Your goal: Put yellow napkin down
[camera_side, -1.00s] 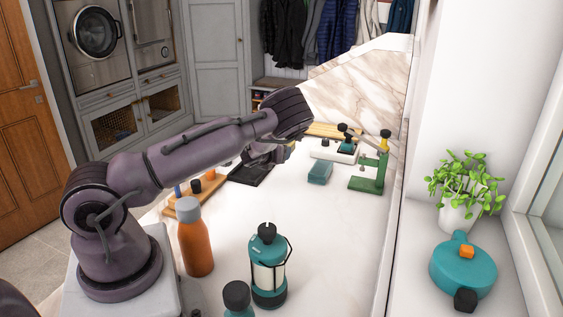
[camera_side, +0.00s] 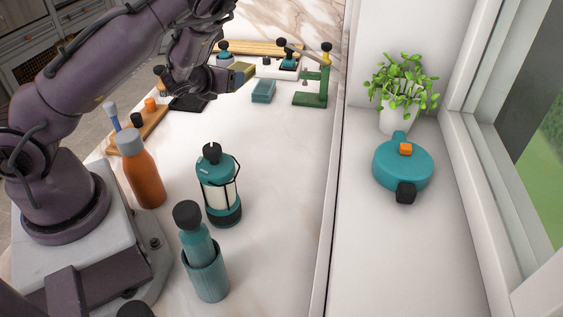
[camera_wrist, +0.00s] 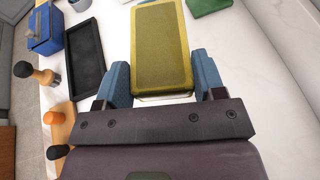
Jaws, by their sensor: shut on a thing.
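The yellow napkin (camera_wrist: 162,48) is a folded, flat, olive-yellow rectangle between the two blue fingers of my gripper (camera_wrist: 162,82) in the wrist view. My gripper is shut on its near end. In the side view the napkin (camera_side: 242,75) juts to the right from my gripper (camera_side: 230,80), above the white bench and left of the teal block (camera_side: 263,91). The gap between the napkin and the bench is hard to judge.
A black tray (camera_wrist: 85,57) lies left of the napkin in the wrist view. A green stand (camera_side: 313,87) is to the right. A lantern (camera_side: 219,190), an orange bottle (camera_side: 142,172) and a teal bottle (camera_side: 203,260) stand nearer. Mid-bench is clear.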

